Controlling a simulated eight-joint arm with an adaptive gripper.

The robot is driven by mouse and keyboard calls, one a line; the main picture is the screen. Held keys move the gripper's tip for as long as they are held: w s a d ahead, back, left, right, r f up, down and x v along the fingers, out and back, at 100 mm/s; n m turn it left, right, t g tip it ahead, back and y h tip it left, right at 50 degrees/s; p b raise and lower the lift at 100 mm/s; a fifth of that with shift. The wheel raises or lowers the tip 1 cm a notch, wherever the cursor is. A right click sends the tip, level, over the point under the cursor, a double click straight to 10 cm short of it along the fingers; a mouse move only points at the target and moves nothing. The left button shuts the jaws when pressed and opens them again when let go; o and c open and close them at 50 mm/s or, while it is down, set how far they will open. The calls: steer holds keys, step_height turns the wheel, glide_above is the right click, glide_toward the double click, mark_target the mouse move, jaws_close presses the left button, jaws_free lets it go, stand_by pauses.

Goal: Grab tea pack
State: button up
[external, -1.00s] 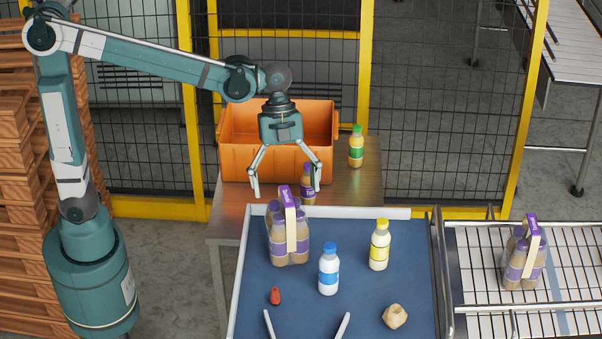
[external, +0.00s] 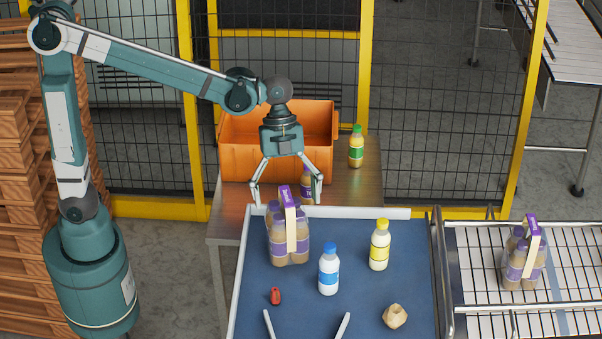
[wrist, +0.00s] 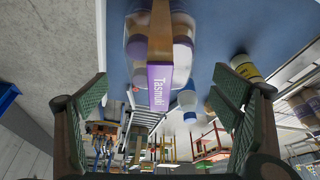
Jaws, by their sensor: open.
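A tea pack (external: 278,249) stands upright on the blue tray surface, with several brown bottles, purple labels and a beige carrier strap with a purple top. My gripper (external: 287,203) is open and empty just above and behind this pack. A second similar pack (external: 515,268) stands on the rack conveyor at the right.
A white bottle with a blue cap (external: 329,274) and one with a yellow cap (external: 380,250) stand near the pack. A red item (external: 275,296) and beige lump (external: 395,316) lie in front. Behind are an orange crate (external: 232,165), a green-labelled bottle (external: 356,152) and a partly hidden purple-labelled bottle.

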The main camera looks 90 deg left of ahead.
steer(key=shift+x, duration=2.65)
steer(key=shift+d, duration=0.1)
steer(key=shift+r, duration=0.1)
steer(key=c, duration=1.9)
steer(key=shift+r, duration=0.4)
steer(key=c, duration=0.4)
steer(key=shift+o, duration=0.2)
steer(key=shift+r, duration=4.6)
